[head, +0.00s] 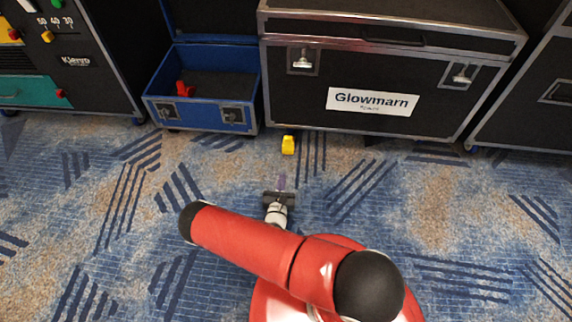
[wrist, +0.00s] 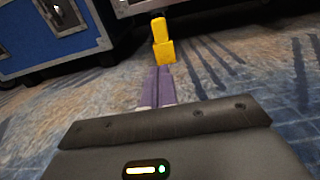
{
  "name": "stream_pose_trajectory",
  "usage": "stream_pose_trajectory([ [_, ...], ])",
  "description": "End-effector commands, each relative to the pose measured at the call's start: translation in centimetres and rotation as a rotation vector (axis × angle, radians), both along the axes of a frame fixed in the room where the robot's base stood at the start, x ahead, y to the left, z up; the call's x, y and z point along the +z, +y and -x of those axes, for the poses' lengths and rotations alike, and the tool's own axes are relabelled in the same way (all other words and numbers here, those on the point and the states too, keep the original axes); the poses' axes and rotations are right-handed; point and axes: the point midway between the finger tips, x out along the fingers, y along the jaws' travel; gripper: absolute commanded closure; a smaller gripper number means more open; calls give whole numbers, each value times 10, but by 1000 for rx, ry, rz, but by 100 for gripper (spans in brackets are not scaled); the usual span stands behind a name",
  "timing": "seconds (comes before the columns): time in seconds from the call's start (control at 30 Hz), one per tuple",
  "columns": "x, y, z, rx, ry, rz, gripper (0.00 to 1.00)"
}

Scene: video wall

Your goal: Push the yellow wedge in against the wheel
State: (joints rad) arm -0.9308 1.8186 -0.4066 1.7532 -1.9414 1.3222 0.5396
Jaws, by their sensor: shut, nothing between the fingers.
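The yellow wedge (head: 288,145) lies on the carpet in front of the large black Glowmarn case (head: 450,120), near its left end. It also shows in the wrist view (wrist: 163,42), straight ahead of my fingertips. My gripper (head: 281,180) is low over the carpet on the near side of the wedge, pointing at it. Its purple fingers (wrist: 157,86) are together with nothing between them. In the head view there is a gap between fingertips and wedge; in the wrist view they look close, and contact cannot be told. The wheel behind the wedge is dark and hard to make out.
An open blue case (head: 202,118) with a red item (head: 184,89) inside stands left of the black case. A control cabinet (head: 75,62) stands at the far left, another dark case (head: 535,105) at the right. The patterned carpet in front is clear.

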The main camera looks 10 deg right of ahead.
Motion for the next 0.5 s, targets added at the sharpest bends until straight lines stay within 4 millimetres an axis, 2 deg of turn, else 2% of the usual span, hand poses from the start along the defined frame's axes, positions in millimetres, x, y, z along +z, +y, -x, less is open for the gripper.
stream_pose_trajectory([
  [0.17,-1,-10,-27,-6,-3,-1,100],
  [0.5,-1,-34,-95,-8,-3,-1,100],
])
